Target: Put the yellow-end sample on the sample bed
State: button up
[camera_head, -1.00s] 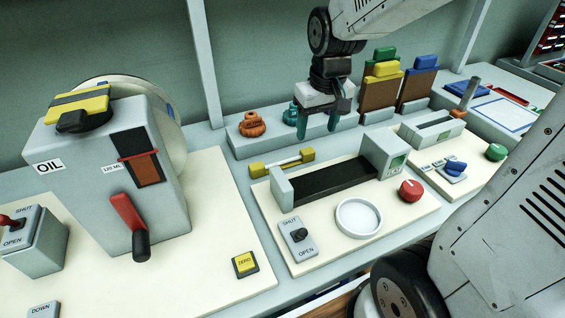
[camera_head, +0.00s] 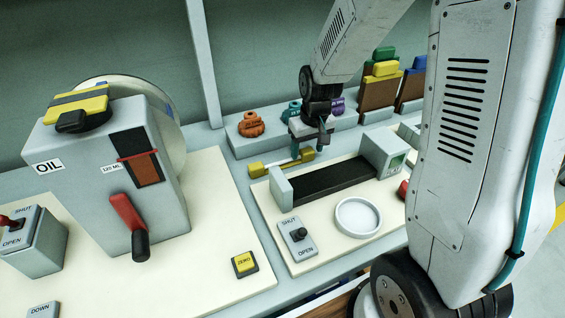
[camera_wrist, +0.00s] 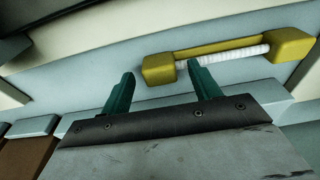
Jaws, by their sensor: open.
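The yellow-end sample is a pale rod between two yellow blocks (camera_head: 258,169). It lies on the bench's pale surface, left of and behind the sample bed, and also shows in the wrist view (camera_wrist: 290,45). The sample bed (camera_head: 330,178) is a long dark strip between grey end blocks, with nothing on it. My gripper (camera_head: 311,149) is open and empty, just behind and above the sample's right end. In the wrist view my gripper (camera_wrist: 160,88) has one teal finger overlapping the rod's near end and the other beside the yellow block. I cannot tell if they touch.
Orange (camera_head: 251,124), teal and purple knobbed items stand on the back ledge. A white round dish (camera_head: 358,217) and a SHUT/OPEN switch (camera_head: 297,237) are in front of the bed. The OIL machine (camera_head: 110,180) is left. My arm covers the right.

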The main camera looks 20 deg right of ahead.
jog(key=shift+f, duration=0.3)
jog(key=c, duration=1.2)
jog(key=shift+r, duration=0.1)
